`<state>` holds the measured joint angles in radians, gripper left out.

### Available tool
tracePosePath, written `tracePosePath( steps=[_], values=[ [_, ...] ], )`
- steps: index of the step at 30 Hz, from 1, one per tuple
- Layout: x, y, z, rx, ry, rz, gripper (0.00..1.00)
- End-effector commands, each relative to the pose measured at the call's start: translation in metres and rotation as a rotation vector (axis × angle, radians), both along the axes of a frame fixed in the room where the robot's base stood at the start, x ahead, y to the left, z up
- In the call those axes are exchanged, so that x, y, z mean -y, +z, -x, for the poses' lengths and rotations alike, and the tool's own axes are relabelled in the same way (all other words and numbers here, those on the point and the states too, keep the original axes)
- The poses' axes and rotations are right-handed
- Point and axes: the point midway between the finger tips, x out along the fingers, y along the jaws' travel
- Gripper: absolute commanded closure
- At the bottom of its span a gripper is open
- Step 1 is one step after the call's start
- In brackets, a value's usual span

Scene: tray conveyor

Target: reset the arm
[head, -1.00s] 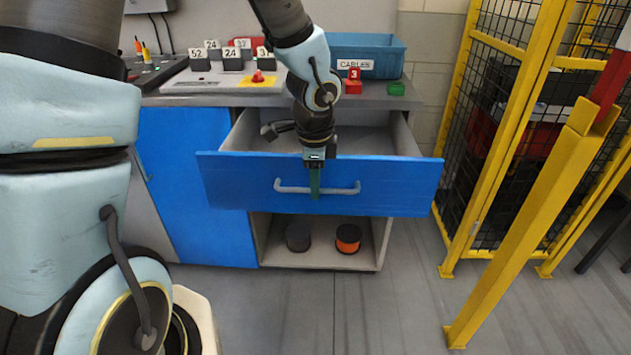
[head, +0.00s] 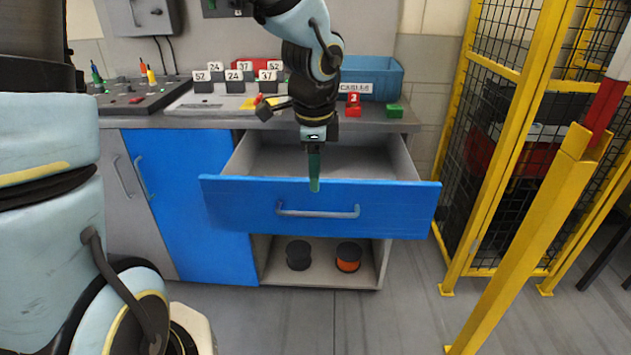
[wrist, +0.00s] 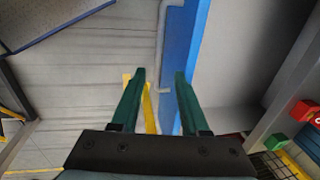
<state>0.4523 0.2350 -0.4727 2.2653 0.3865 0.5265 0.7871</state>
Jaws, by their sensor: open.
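My gripper (head: 314,185) has green fingers and points down in front of the open blue drawer (head: 240,205), above its grey handle (head: 318,212). In the wrist view the two green fingers (wrist: 157,80) stand apart with nothing between them. The handle (wrist: 161,50) and the blue drawer front (wrist: 187,40) show beyond the fingertips, clear of them. The drawer is pulled out of the cabinet and its visible inside looks empty. Part of the drawer is hidden behind my arm.
The worktop holds several numbered blocks (head: 235,84), a blue CABLES bin (head: 385,75), a red block (head: 353,106) and a green block (head: 394,111). Two spools (head: 348,257) sit on the lower shelf. A yellow post (head: 530,240) and mesh fence stand at the right. The floor in front is clear.

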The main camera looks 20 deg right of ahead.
Motion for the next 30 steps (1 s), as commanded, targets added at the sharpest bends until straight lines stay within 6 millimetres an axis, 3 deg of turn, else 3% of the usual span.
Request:
tracePosePath(
  steps=[16,19,23,27,30],
  values=[
    [-0.001,0.005,0.001,-0.001,0.002,0.0,0.55],
    [-0.013,0.005,-0.005,-0.007,0.074,0.003,0.55],
    [-0.067,0.005,-0.025,-0.033,0.404,0.028,0.55],
    [-0.153,0.006,-0.039,-0.07,0.962,0.093,0.55],
    [-0.208,0.007,-0.037,-0.089,1.348,0.151,0.55]
  ],
)
